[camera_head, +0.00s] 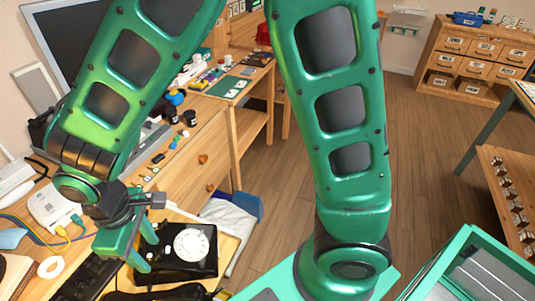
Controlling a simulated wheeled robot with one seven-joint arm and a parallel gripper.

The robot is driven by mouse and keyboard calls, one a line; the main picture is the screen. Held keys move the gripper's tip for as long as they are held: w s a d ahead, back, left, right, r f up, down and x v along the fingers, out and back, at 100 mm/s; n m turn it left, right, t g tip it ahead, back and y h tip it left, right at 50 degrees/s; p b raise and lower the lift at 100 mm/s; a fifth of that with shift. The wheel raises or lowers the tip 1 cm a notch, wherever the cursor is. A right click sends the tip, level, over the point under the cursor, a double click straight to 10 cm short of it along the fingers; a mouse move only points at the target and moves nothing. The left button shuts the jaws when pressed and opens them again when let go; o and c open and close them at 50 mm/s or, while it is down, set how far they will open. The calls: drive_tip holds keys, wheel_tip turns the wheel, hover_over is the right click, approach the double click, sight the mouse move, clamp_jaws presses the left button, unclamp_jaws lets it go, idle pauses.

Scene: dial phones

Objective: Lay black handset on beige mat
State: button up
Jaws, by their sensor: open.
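A black dial phone (204,262) with a white dial (191,244) stands on the light wooden surface at the lower left. My gripper (142,252) is open at the phone's left side, its green fingers pointing down and partly covering that side. I cannot tell whether it touches the phone. A long black shape (160,294) lies in front of the phone at the bottom edge; it may be the black handset, but it is cut off by the frame. I cannot make out the beige mat for certain.
A dark keyboard-like object (85,279) is near the bottom edge. A monitor (70,40) stands behind. My green arm blocks the middle; wooden floor (420,150) shows at right.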

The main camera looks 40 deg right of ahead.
drive_tip(key=w+d+r+m, duration=0.2)
drive_tip(key=d+r+m, duration=0.2)
drive_tip(key=d, duration=0.9)
drive_tip(key=w+d+r+m, duration=0.2)
drive_tip(key=d+r+m, duration=0.25)
drive_tip(key=d, duration=0.85)
drive_tip(key=s+d+r+m, duration=0.4)
drive_tip(key=s+d+m, duration=0.4)
drive_tip(key=s+d, duration=0.6)
drive_tip(key=d, duration=0.3)
drive_tip(key=shift+s+m, duration=0.3)
drive_tip(key=shift+m, duration=0.05)
drive_tip(key=shift+r, duration=0.1)
